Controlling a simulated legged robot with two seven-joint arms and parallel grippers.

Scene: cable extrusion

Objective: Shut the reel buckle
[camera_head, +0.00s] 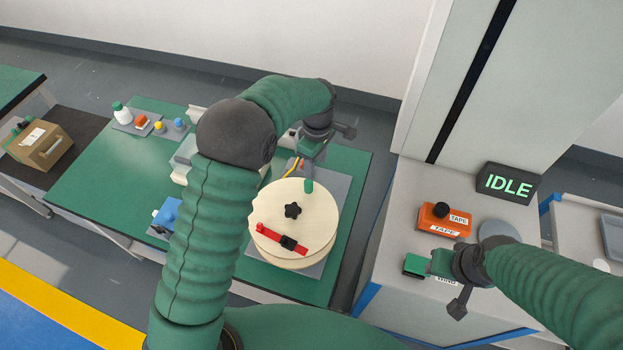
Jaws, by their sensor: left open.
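The cream reel (312,212) lies flat on a grey base on the green table, with a black star knob (293,211) at its middle. The reel buckle (268,234) is a red strap with a black clasp (288,243) across the reel's near side. I cannot tell from here whether the clasp is closed. My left gripper (306,168) is open at the reel's far edge, pointing down, away from the buckle. My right gripper (428,263) is over the grey cabinet, above a label reading WIND. Its jaw gap does not show clearly.
My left arm covers part of the table. An orange tape box (444,220) and a black IDLE display (509,183) are on the cabinet at right. A white bottle (121,113) and small coloured parts stand at the table's far left. A cardboard box (40,145) is farther left.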

